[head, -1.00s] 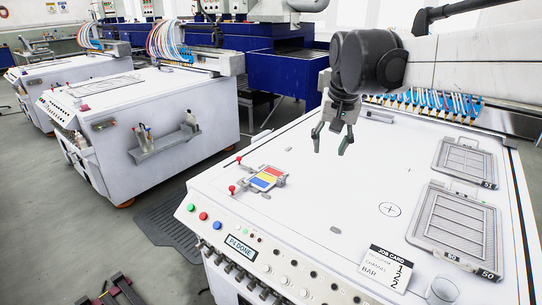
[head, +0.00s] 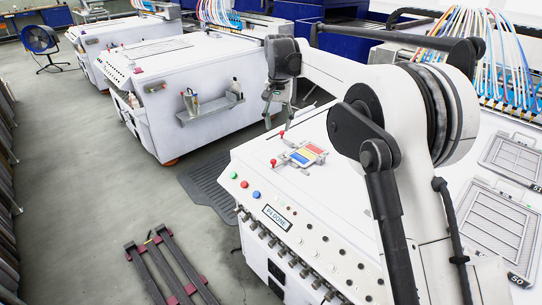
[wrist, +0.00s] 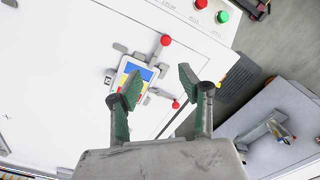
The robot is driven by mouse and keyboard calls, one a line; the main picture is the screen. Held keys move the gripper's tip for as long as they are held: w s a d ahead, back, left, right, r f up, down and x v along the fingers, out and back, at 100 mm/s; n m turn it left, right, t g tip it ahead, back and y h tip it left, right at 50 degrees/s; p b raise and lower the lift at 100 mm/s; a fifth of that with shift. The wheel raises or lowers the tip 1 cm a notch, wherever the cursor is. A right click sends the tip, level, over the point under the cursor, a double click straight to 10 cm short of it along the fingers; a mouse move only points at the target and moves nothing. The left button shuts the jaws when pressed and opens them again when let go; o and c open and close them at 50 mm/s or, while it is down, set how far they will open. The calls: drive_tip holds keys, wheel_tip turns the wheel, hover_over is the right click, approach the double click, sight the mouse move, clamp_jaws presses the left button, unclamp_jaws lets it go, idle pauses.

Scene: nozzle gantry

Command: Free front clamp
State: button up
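A small plate with blue, red and yellow patches (head: 303,154) lies in a grey fixture on the white machine top; it shows partly behind a finger in the wrist view (wrist: 139,73). Two clamps with red ball handles flank it. One red knob (head: 272,162) is nearer the button panel, in the wrist view at the top (wrist: 165,40). The other red knob (head: 282,134) is farther along, lower in the wrist view (wrist: 175,104). My gripper (head: 276,124) is open and empty, above the machine's left edge near the farther knob. Its spread fingers (wrist: 156,83) show in the wrist view. I cannot tell its height.
The front panel has red, green and blue buttons (head: 245,184) and several knobs. Framed grey trays (head: 500,228) lie on the right of the top. A neighbouring white machine (head: 180,75) stands to the left. A dark rail frame (head: 165,268) lies on the floor.

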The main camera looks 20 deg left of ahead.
sight(274, 160)
drive_tip(key=f, duration=0.5)
drive_tip(key=a+f, duration=0.1)
drive_tip(key=f, duration=0.8)
drive_tip(key=shift+a+f, duration=0.2)
drive_tip(key=shift+f, duration=0.2)
clamp_jaws()
